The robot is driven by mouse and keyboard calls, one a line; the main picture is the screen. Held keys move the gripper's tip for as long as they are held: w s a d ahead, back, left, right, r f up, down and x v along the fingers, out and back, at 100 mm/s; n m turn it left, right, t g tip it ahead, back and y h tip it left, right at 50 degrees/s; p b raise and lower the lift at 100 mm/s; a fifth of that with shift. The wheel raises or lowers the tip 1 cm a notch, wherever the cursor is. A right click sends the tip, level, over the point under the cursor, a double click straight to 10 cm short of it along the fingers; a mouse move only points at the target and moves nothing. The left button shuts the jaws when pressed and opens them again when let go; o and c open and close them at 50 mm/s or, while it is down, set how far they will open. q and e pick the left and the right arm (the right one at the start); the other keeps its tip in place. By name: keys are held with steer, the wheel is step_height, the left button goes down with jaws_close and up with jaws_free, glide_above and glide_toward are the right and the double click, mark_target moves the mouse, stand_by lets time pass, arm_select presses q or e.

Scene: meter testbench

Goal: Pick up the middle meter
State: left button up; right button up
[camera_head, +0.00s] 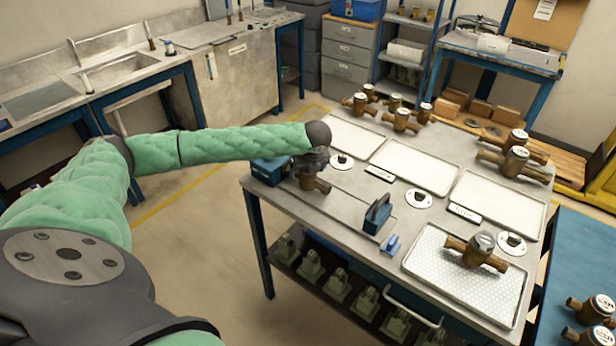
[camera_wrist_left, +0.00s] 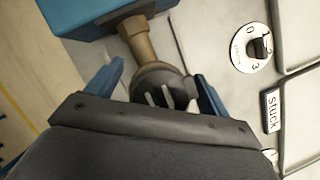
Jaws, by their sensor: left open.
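A brass meter (camera_head: 318,186) sits at the left end of the bench, next to a blue block (camera_head: 268,172). My left gripper (camera_head: 313,160) is right over this meter. In the left wrist view, the open blue fingers of my gripper (camera_wrist_left: 160,76) stand on either side of the meter's dark round head (camera_wrist_left: 160,90); contact cannot be told. Its brass pipe (camera_wrist_left: 136,38) runs up to the blue block (camera_wrist_left: 88,14). A second brass meter (camera_head: 476,252) lies on the perforated tray (camera_head: 440,280) at the front right. My right gripper is out of view.
A blue clamp block (camera_head: 377,214) and a smaller blue piece (camera_head: 390,244) stand mid-bench. Empty white trays (camera_head: 414,167) lie behind, with round dials (camera_head: 418,198) before them. Several more meters (camera_head: 400,119) stand along the back edge; others (camera_head: 597,308) are on the right blue table.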

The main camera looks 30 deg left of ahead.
arm_select(q)
steer(key=shift+f, duration=0.1)
steer(key=shift+c, duration=0.2)
steer(key=c, duration=1.4)
steer(key=shift+c, duration=0.3)
